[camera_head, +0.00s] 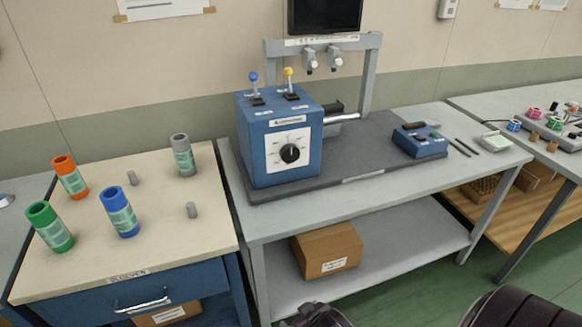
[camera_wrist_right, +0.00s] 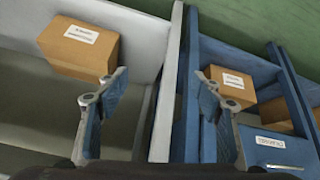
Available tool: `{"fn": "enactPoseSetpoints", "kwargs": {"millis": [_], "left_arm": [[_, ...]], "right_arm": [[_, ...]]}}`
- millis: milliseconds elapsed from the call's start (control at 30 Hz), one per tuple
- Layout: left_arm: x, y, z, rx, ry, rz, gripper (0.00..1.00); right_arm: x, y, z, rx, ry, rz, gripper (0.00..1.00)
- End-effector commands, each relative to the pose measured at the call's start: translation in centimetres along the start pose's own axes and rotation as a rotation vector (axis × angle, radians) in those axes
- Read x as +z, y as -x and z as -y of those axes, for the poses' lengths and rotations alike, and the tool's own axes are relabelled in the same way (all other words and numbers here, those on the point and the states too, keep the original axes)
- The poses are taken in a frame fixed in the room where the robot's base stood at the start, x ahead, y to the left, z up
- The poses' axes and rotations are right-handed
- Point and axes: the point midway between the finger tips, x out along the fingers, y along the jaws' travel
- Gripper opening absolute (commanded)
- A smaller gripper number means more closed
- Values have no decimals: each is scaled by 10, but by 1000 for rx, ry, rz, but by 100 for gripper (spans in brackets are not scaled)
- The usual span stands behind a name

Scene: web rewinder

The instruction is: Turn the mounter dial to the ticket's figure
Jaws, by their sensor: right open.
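The mounter (camera_head: 258,153) is a blue box on a dark base plate on the middle bench. Its black dial (camera_head: 290,153) sits on a white scale plate on the front face. The figures and the pointer's exact setting are too small to read. No ticket can be made out for certain. My right gripper (camera_wrist_right: 163,86) is open and empty in the right wrist view, with its fingers apart over the lower shelf area, away from the dial. Dark parts of my own arm show at the bottom of the head view. My left gripper is not in view.
Blue-knobbed and yellow-knobbed levers (camera_head: 289,80) stand on the mounter. A grey frame (camera_head: 370,75) rises behind it. A blue control box (camera_head: 420,141) sits to the right. Several coloured rolls (camera_head: 119,211) stand on the left table. A cardboard box (camera_head: 327,250) is on the lower shelf.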

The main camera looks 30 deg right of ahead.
Motion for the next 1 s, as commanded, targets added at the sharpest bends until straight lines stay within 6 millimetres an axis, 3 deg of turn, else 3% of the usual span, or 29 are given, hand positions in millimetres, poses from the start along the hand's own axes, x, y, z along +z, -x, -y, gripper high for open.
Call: {"fn": "enactPoseSetpoints", "kwargs": {"millis": [267,500,700,800,1000], "left_arm": [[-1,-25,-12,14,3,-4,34],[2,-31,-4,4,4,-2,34],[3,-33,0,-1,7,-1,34],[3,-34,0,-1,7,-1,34],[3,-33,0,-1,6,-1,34]], "right_arm": [[-82,53,-26,49,-46,-160,60],[-211,88,-96,136,-145,-521,60],[-294,122,-145,166,-196,-791,60],[-322,139,-162,169,-210,-894,60],[-348,150,-175,168,-216,-970,60]]}}
